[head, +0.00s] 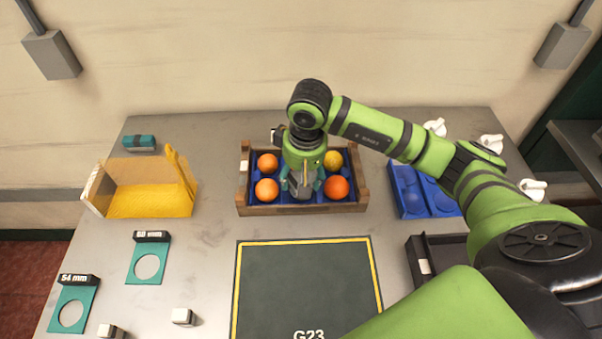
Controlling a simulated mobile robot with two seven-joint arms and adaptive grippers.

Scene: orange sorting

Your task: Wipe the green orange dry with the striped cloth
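My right gripper (302,190) points down into the middle of a wooden crate (300,210) with a blue inside in the head view. Its fingertips are low between the fruits, and I cannot tell whether they are open or shut on something. Around it lie a yellow-orange fruit (333,161), a red-orange fruit (336,187) and two orange fruits (267,189) (267,163). No green orange shows; the gripper hides the crate's middle. I cannot make out a striped cloth. A small teal bundle with a dark band (140,142) lies at the back left. My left gripper is out of view.
A yellow open-sided box (150,206) stands left of the crate. Teal ring gauges (148,251) (87,297) and small white blocks (182,316) lie front left. A dark mat (305,280) is clear in front. A blue tray (407,190) and dark tray (418,246) stand right.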

